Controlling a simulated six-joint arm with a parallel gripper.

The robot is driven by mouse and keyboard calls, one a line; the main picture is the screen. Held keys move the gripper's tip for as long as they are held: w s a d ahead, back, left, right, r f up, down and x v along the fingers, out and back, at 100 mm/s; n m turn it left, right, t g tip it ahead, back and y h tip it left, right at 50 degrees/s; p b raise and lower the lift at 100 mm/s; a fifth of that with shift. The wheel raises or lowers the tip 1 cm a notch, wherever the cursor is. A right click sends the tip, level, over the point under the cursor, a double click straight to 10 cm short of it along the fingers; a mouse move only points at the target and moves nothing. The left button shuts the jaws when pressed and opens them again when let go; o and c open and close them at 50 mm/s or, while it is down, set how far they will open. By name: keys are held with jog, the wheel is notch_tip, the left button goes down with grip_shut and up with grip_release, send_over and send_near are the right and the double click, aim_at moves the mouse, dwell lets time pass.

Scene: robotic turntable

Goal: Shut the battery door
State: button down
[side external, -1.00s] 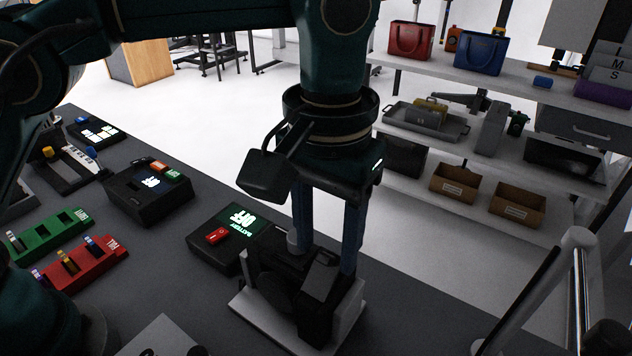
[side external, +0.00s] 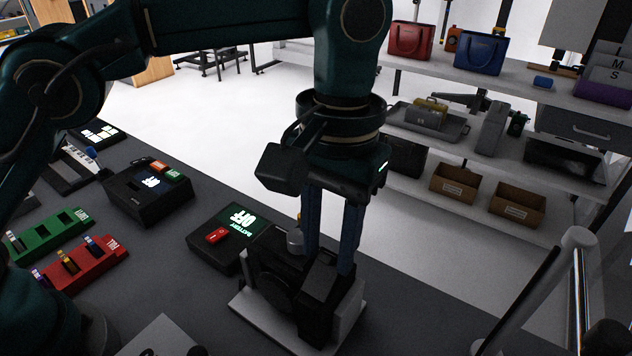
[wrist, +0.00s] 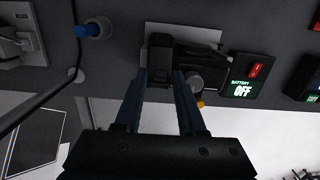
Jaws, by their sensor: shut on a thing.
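The battery unit (side external: 268,278) is a black device on a white base plate (side external: 240,308) at the front of the table. A raised black block, seemingly the battery door (side external: 316,310), stands on its right side; it also shows in the wrist view (wrist: 161,42). My gripper (side external: 329,266) points down with its two blue fingers on either side of the block's upper part. In the wrist view the fingertips (wrist: 161,76) sit close against it, shut on it. The contact faces are hidden, and I cannot tell how far the door stands open.
The battery panel (side external: 235,222) reads "BATTERY OFF" and has a red switch (side external: 217,236), just left of the unit. A black box (side external: 145,195), a green holder (side external: 50,233) and a red holder (side external: 85,267) stand farther left. A metal rail (side external: 535,290) rises at the right.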

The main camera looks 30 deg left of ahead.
jog(key=shift+w+a+g, duration=0.1)
jog(key=shift+w+g, duration=0.15)
jog(key=shift+g, duration=0.05)
jog(key=c, duration=0.8)
grip_release()
jog(key=shift+o, duration=0.2)
jog(key=shift+s+r+t, duration=0.2)
jog(key=shift+s+t, duration=0.3)
jog(key=shift+t, duration=0.2)
